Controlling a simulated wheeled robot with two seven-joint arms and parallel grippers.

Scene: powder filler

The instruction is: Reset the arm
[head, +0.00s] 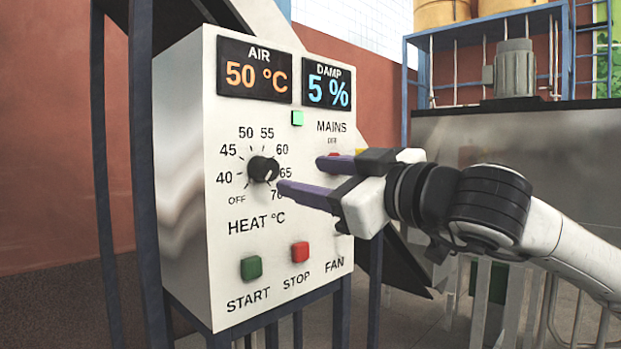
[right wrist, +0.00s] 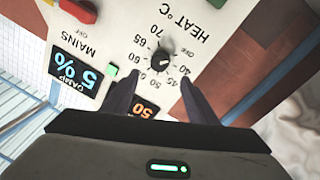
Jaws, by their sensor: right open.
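My right gripper (head: 300,176) is open and empty in front of the control panel (head: 185,190), its purple fingers pointing at the panel face. The black heat knob (head: 263,169) is just left of the fingertips in the head view. In the right wrist view the knob (right wrist: 163,59) shows beyond the gap between the two fingers (right wrist: 158,84), apart from them as far as I can tell. I cannot read the knob's setting for sure. My left gripper is not in view.
The panel has a green START button (head: 251,268), a red STOP button (head: 300,252), an AIR display (head: 254,70) reading 50 °C and a DAMP display (head: 327,84) reading 5 %. My gripper partly hides the MAINS and FAN controls. A metal tank (head: 440,140) stands behind right.

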